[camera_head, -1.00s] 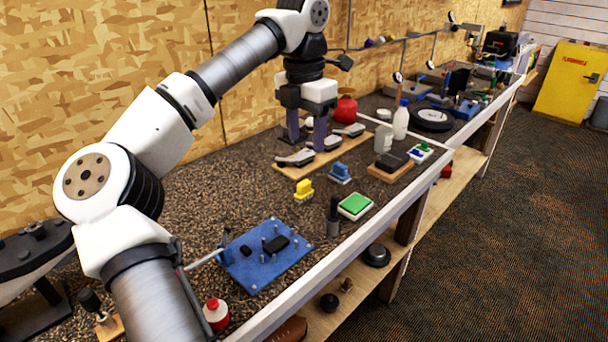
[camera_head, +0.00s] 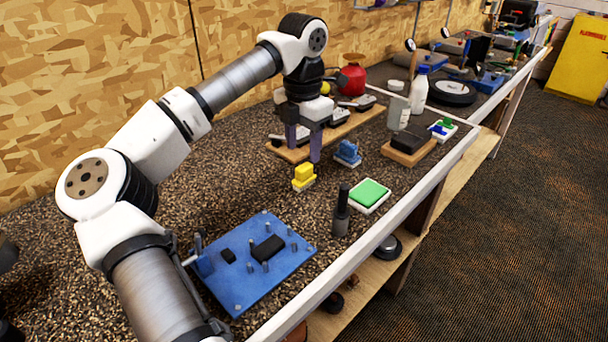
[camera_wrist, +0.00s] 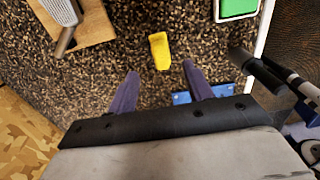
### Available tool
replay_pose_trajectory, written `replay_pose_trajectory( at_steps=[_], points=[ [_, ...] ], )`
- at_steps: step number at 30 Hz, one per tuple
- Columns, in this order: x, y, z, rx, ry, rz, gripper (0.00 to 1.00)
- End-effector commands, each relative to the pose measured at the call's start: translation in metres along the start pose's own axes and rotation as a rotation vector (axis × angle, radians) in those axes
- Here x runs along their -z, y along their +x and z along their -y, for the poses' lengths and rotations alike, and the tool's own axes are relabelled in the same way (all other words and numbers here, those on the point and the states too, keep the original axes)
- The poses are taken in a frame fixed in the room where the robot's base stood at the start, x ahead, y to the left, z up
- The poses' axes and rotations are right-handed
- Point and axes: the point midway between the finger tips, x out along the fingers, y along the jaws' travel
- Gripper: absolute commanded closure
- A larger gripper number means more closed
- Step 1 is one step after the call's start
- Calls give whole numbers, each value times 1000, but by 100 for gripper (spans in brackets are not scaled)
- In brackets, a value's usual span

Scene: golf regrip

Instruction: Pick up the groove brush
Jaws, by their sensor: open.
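A small yellow brush-like block (camera_head: 303,175) with a pale base stands on the speckled bench top. It also shows in the wrist view (camera_wrist: 160,50), just beyond the gap between my fingertips. A similar blue block (camera_head: 347,153) stands a little behind it to the right. I cannot tell for certain from their looks which is the groove brush. My gripper (camera_head: 303,150) points down, open and empty, its fingers just behind the yellow block in the head view. In the wrist view the two purple fingers (camera_wrist: 160,70) are spread wide, touching nothing that I can see.
A blue plate with pegs (camera_head: 250,284) lies nearer. A dark upright tool (camera_head: 341,212) and a green pad (camera_head: 369,192) stand right, by the white bench edge. A wooden board with club heads (camera_head: 290,153) lies behind my gripper. Bottles stand farther back.

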Motion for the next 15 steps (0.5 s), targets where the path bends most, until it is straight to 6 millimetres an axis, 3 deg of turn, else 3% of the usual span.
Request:
replay_pose_trajectory(
  at_steps=[8, 15],
  points=[
    [0, 21, 1, 2, 1, 0, 49],
    [-1, 56, 3, 3, 1, 0, 49]
  ],
)
